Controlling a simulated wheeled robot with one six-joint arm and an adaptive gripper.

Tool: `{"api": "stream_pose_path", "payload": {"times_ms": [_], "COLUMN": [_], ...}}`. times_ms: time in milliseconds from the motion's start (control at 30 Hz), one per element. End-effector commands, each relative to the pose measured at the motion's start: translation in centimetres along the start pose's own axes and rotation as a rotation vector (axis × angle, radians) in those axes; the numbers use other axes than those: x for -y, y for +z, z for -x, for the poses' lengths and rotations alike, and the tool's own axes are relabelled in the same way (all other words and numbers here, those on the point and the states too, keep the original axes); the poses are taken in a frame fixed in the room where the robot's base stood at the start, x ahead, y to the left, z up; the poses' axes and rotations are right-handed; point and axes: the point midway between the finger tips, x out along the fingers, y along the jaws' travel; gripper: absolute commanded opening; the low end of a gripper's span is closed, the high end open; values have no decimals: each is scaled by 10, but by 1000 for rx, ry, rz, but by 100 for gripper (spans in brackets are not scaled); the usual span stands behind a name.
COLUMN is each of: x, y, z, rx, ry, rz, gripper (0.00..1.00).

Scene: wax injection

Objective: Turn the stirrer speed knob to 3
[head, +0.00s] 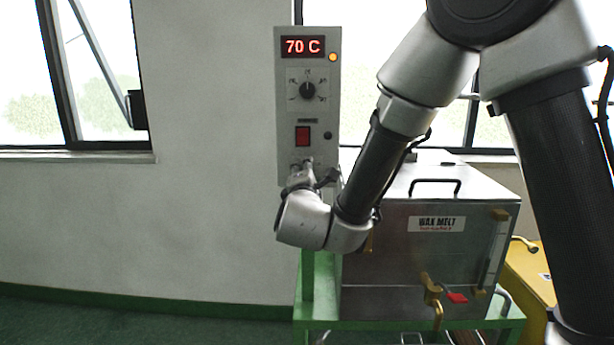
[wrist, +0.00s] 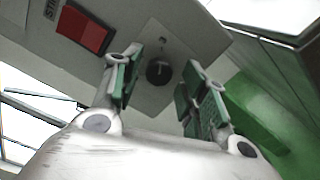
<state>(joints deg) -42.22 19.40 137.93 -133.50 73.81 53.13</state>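The stirrer speed knob (wrist: 159,72) is a small round dark knob on the lower part of the grey control panel (head: 283,110). In the wrist view it sits between and beyond my two open fingers, with a visible gap on each side. A pale pointer mark shows on it, but I cannot read its setting. My gripper (wrist: 160,88) is open and empty, facing the panel. In the head view my gripper (head: 302,168) is at the panel's lower end, and my wrist hides the knob there.
Above the knob are a red rocker switch (head: 302,136), a larger black dial (head: 307,90) and a display (head: 303,46) reading 70 C. The wax melt tank (head: 390,275) stands right of the panel, with a yellow valve (head: 431,290). Free wall lies to the left.

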Motion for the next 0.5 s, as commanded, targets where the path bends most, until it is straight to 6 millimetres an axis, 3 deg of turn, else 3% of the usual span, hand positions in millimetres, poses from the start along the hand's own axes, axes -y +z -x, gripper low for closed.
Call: {"api": "stream_pose_path", "payload": {"times_ms": [300,500], "x": [-1,-1], "y": [0,-1], "z": [2,30], "rx": [0,-3], "ry": [2,2], "rz": [-1,0], "gripper": [48,48]}}
